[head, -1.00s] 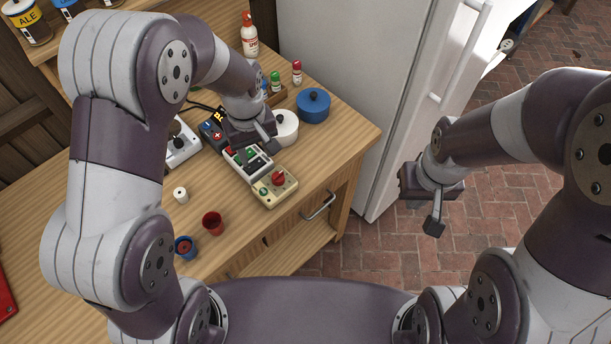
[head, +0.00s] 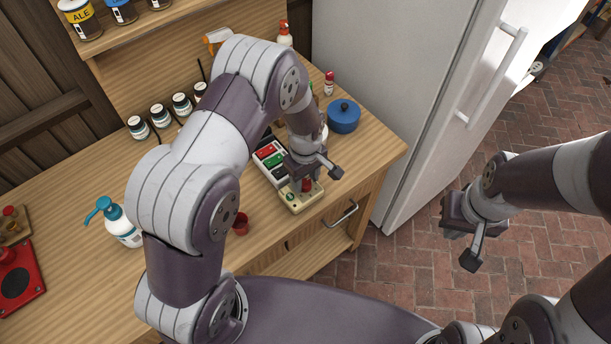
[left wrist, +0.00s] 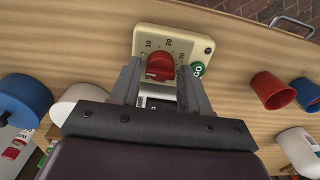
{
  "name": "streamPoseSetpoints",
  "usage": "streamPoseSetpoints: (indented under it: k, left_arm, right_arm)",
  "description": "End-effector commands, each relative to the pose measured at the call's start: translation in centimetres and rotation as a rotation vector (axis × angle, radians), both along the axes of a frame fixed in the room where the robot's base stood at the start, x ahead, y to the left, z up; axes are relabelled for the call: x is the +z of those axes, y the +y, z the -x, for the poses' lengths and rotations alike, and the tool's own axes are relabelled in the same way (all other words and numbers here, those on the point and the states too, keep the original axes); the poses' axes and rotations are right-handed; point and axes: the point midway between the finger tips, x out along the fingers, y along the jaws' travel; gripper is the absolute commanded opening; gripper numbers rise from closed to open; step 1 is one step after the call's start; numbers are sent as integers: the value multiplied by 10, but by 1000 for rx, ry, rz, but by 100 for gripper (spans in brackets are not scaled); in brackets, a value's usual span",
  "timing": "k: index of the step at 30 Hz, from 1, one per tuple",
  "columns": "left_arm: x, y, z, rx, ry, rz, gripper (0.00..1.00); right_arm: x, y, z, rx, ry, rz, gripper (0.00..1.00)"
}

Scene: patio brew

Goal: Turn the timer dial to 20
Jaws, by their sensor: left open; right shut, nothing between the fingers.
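The timer is a beige box (head: 296,204) near the bench's front edge in the head view. The dial's setting cannot be told. My left gripper (head: 304,182) is open above the timer; in the left wrist view its fingers (left wrist: 160,84) are spread to either side of the dial's near part, with no clear contact. My right gripper (head: 472,258) is shut and empty over the brick floor, right of the bench.
A box with red and green switches (head: 266,158) stands just behind the timer. A blue lidded pot (head: 344,117) is behind to the right, a red cup (head: 240,223) to the left. The white fridge (head: 395,75) stands right of the bench.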

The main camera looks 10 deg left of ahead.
Motion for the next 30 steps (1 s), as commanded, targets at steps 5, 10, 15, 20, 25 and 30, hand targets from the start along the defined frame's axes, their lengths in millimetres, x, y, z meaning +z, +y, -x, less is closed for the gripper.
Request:
streamPoseSetpoints:
  k: [5,10,15,20,25,30]
  left_arm:
    - [-9,0,0,0,-2,0,46]
    - [-9,0,0,-1,-2,0,46]
    - [-9,0,0,-1,-1,0,5]
    - [-9,0,0,-4,-1,0,5]
    - [-9,0,0,-39,-1,0,5]
    - [-9,0,0,-130,-1,0,5]
  right_arm:
    - [2,0,0,0,0,0,0]
    - [1,0,0,0,0,0,0]
    - [1,0,0,0,0,0,0]
    - [1,0,0,0,0,0,0]
    - [1,0,0,0,0,0,0]
    - [0,0,0,0,0,0,0]
